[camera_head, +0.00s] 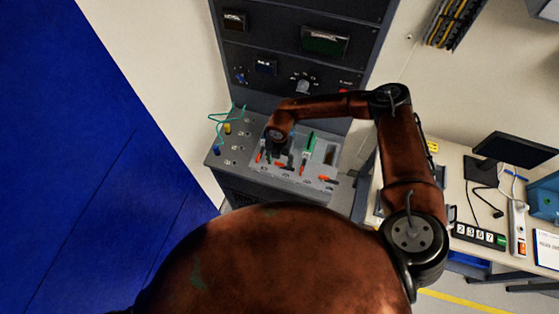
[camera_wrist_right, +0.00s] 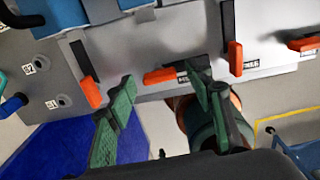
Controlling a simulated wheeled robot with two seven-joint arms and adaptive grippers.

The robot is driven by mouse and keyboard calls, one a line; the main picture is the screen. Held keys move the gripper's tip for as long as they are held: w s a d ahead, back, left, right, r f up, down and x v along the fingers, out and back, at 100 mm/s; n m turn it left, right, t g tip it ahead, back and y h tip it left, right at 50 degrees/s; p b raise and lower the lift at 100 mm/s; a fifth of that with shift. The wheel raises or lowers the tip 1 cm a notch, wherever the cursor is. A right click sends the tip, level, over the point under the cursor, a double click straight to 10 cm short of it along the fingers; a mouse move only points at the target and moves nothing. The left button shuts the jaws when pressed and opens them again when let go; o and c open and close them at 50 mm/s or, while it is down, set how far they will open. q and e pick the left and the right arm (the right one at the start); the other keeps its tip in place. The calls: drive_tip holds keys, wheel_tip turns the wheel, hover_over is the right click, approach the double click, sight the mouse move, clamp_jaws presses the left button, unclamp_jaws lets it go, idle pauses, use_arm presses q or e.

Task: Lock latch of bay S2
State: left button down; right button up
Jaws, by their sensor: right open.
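The grey latch panel (camera_head: 240,160) has a row of several latches with orange ends. The leftmost latch (camera_wrist_right: 92,92) and the third (camera_wrist_right: 235,58) stand lengthwise; the second (camera_wrist_right: 160,76) and the rightmost (camera_wrist_right: 303,43) lie crosswise. No bay label reading S2 is legible. My right gripper (camera_wrist_right: 162,80) is open, with green fingertips on either side of the second, crosswise latch; contact cannot be told. The FREE label beside this latch is partly hidden by a finger. In the head view my right gripper (camera_head: 279,146) reaches down over the panel. My left gripper is out of view.
A green module (camera_head: 309,142) sits in the third bay; the rightmost bay (camera_head: 330,155) shows a dark slot. Teal cables (camera_head: 229,113) and plugs stand at the panel's left. A dark instrument rack (camera_head: 290,60) rises behind. A bench with a monitor (camera_head: 513,148) is to the right.

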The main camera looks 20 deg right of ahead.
drive_tip(key=shift+f, duration=0.15)
drive_tip(key=shift+c, duration=0.4)
drive_tip(key=c, duration=1.1)
